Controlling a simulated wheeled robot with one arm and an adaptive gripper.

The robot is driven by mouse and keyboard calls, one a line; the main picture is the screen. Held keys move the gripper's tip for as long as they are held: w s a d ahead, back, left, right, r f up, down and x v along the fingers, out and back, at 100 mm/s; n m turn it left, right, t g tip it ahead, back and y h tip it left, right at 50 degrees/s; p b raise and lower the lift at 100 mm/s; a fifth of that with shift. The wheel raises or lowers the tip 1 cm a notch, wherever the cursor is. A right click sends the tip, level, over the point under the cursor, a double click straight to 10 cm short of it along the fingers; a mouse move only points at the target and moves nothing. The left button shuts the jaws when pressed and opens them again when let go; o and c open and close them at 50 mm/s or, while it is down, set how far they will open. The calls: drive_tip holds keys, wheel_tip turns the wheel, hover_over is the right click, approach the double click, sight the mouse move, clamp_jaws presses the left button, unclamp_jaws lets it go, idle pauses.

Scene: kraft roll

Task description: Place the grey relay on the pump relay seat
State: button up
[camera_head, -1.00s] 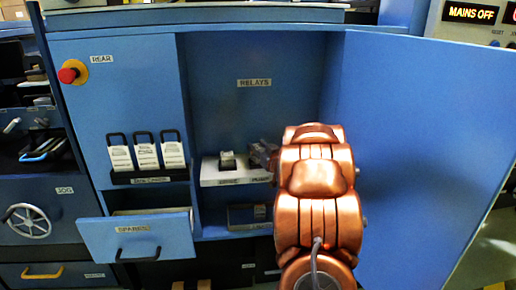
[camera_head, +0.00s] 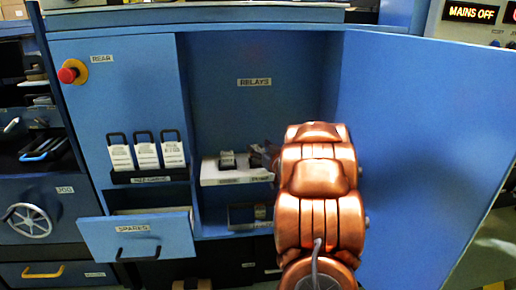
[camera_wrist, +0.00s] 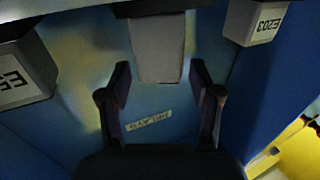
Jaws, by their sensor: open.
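In the wrist view my gripper (camera_wrist: 162,85) is open, its two dark fingers apart. A pale grey block (camera_wrist: 157,48) stands at the top middle, in line with the gap between them; I cannot tell whether they touch it, and I see no label naming it. In the head view the white relay shelf (camera_head: 236,177) stands in the open cabinet. A small grey relay (camera_head: 227,160) is on its left part. My copper arm covers the shelf's right end. Only a dark bit of my gripper (camera_head: 262,157) shows there, so the seat beside it is mostly hidden.
The blue cabinet door (camera_head: 430,150) stands open close to my arm's right. A spares drawer (camera_head: 138,237) is pulled out at lower left. In the wrist view, a block marked E203 (camera_wrist: 255,20) and another marked block (camera_wrist: 20,75) flank the gripper.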

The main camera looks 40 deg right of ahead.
drive_tip(key=p+v, duration=0.1)
drive_tip(key=v, duration=1)
drive_tip(key=shift+p, duration=0.3)
drive_tip(key=shift+w+r, duration=0.1)
drive_tip(key=s+a+f+g, duration=0.35)
drive_tip(key=a+g, duration=0.25)
drive_tip(key=a, duration=0.3)
drive_tip(key=s+a+f+g, duration=0.2)
drive_tip(key=a+f+g, duration=0.3)
drive_tip(key=a, duration=0.4)
drive_tip(key=s+a+r+n+g+y, duration=0.1)
drive_tip(key=s+a+g, duration=0.4)
drive_tip(key=s+a, duration=0.6)
drive_tip(key=s+a+r+n+g+y, duration=0.1)
drive_tip(key=s+a+g+y, duration=0.3)
drive_tip(key=s+a, duration=0.8)
drive_tip(key=shift+n+g, duration=0.5)
drive_tip(key=shift+n, duration=0.1)
